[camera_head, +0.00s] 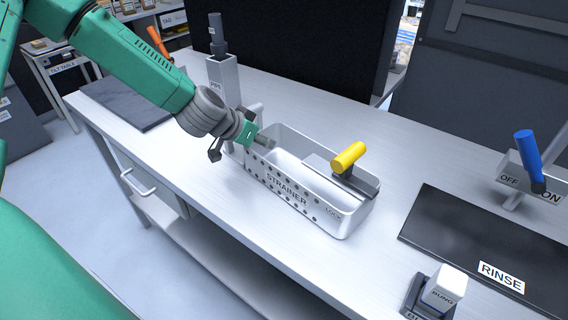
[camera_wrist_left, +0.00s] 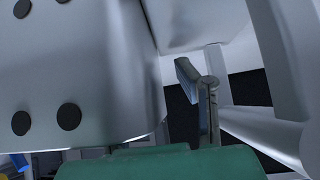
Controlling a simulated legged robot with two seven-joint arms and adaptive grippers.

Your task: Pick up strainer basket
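The strainer basket (camera_head: 286,188) is a long metal box on the workbench, with dark holes and the label STRAINER on its front wall. A yellow handle (camera_head: 349,157) sits at its right end, near the word LOCK. My left gripper (camera_head: 258,141) is at the basket's left end, with a finger reaching over or against the rim. In the left wrist view, the holed basket wall (camera_wrist_left: 100,70) fills the left side, and a finger (camera_wrist_left: 200,95) shows close to it. The other finger is not clearly seen, so I cannot tell a grip. My right gripper is out of view.
A pipe post (camera_head: 222,90) stands just behind my gripper. To the right are a dark RINSE mat (camera_head: 480,230), a blue-handled OFF/ON switch (camera_head: 528,160) and a BUNG block (camera_head: 441,292). A dark mat (camera_head: 125,103) lies at the bench's left end.

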